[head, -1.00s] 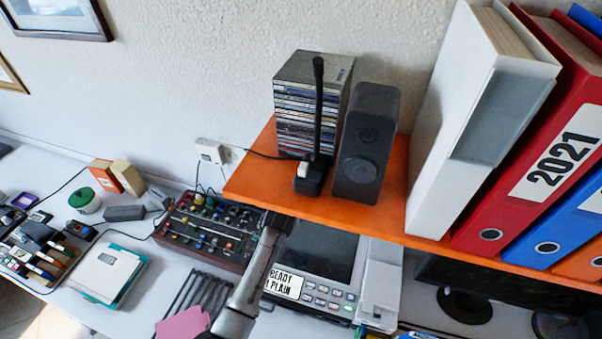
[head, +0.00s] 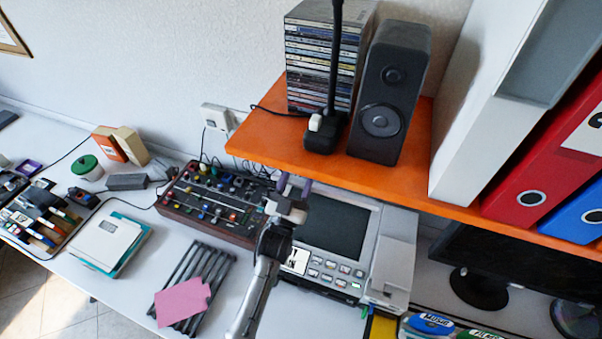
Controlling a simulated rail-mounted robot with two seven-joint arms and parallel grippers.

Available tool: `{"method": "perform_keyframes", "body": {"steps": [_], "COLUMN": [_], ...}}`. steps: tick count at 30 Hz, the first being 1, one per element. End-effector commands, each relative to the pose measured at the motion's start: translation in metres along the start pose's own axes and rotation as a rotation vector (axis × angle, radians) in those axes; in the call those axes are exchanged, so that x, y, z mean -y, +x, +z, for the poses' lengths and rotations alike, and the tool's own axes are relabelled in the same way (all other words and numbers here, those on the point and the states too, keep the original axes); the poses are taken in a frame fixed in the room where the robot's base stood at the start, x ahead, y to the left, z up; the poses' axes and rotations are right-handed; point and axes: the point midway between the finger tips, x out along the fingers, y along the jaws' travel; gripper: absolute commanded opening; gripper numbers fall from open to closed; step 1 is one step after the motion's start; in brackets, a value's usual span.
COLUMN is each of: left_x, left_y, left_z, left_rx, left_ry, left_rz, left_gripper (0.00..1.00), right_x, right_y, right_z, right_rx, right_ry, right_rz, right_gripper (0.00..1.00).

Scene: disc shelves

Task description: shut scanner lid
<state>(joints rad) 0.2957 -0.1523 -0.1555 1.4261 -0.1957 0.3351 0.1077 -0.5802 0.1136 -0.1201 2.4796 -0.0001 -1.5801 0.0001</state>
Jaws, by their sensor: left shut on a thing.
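The grey scanner (head: 330,272) stands on the desk under the orange shelf, with its dark glass (head: 337,226) uncovered and a row of buttons along its front. I cannot make out its lid clearly; the shelf hides the scanner's back edge. My left gripper (head: 294,187) is at the scanner's left edge, in front of the shelf's edge. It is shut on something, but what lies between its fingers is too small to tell. The gripper and wrist hide part of the scanner's left side and its label. My right gripper is not in view.
The orange shelf (head: 300,170) overhangs the scanner and carries a CD stack (head: 318,70), a black speaker (head: 392,92) and binders (head: 530,190). A mixer (head: 212,205) is left of the scanner. A black rack with pink paper (head: 182,302) lies in front.

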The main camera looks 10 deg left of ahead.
Motion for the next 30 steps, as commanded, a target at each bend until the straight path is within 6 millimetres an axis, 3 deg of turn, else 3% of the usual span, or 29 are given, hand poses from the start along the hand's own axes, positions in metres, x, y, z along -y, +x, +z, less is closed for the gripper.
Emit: {"method": "perform_keyframes", "body": {"steps": [9, 23, 24, 30], "left_x": [0.0, 0.0, 0.0, 0.0], "left_y": [-0.023, -0.026, -0.026, -0.025], "left_z": [0.006, 0.008, 0.008, 0.007], "left_rx": [0.011, 0.015, 0.015, 0.012], "left_ry": [0.0, 0.0, 0.0, 0.0], "left_rz": [0.0, 0.0, 0.0, 0.0], "left_gripper": [0.12, 0.13, 0.58, 0.77], "right_x": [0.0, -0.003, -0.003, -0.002], "right_y": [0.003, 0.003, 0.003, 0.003], "right_z": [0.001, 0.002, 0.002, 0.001], "right_rx": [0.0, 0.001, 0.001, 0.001], "right_ry": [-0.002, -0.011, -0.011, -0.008], "right_rz": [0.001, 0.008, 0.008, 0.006], "right_gripper": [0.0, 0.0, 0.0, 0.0]}}
